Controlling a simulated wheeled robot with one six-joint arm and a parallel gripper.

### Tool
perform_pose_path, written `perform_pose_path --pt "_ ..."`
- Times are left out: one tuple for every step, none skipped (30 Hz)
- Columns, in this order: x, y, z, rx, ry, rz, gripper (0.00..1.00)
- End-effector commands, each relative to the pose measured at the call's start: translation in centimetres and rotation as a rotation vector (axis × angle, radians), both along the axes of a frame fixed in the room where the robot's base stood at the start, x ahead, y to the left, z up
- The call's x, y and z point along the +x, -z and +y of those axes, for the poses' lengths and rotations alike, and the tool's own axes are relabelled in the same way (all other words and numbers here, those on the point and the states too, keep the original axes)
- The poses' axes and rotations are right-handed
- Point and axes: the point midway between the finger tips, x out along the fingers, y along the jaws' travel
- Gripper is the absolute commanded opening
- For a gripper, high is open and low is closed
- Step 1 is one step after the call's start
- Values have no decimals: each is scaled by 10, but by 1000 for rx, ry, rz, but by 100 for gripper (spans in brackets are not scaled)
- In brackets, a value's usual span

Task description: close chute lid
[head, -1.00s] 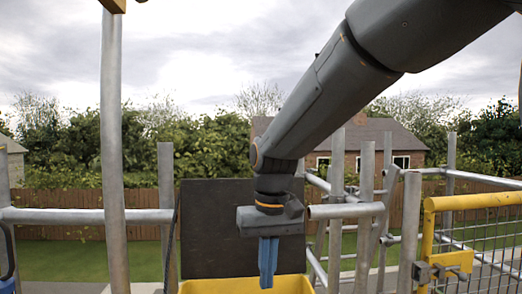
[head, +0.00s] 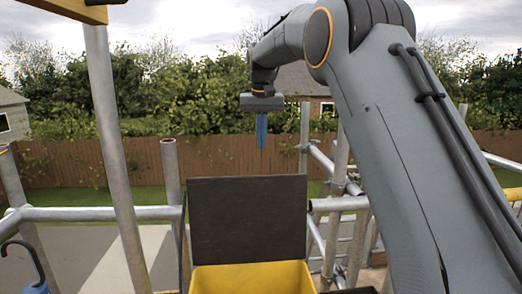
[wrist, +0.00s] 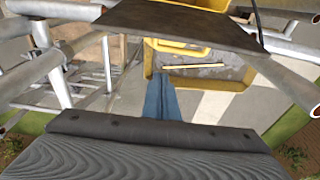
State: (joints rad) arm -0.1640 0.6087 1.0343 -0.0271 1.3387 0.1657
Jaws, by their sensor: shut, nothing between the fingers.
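The chute lid (head: 247,220) is a dark flat panel standing upright, open, behind the yellow chute mouth (head: 252,280) in the head view. In the wrist view the lid (wrist: 180,24) shows from above as a dark slab, with part of the yellow chute (wrist: 200,4) at the top edge. My gripper (head: 261,146) points down with its blue fingers shut and empty. It hangs above the lid's top edge in the head view, apart from it. In the wrist view the blue fingers (wrist: 160,100) show below the lid.
Scaffold poles (head: 172,200) stand left of the lid, and more tubes (head: 340,200) stand to its right. A blue-handled hook (head: 36,284) hangs at the far left. In the wrist view a yellow-rimmed container (wrist: 205,72) lies far below.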

Motion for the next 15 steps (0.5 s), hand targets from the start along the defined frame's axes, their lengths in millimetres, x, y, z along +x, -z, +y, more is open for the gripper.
perform_pose_path --pt "0 5 -1 -1 2 3 0" --pt "1 8 -2 -1 3 3 0" --pt "2 14 -2 -1 3 4 0" --pt "2 19 -3 -1 3 5 0" --pt "3 24 -3 0 4 5 0" --pt "4 32 -3 0 4 6 0" --pt "5 37 -3 0 4 6 0" --pt "6 43 -3 -1 3 5 0" --pt "7 50 -2 -1 3 5 0" --pt "8 57 -2 -1 3 6 0" --pt "9 62 -2 -1 2 5 0" --pt "10 70 -2 -1 2 5 0" --pt "11 76 -1 -1 2 4 0" --pt "12 82 -1 -1 1 6 0" --pt "13 89 -1 -1 1 5 0"
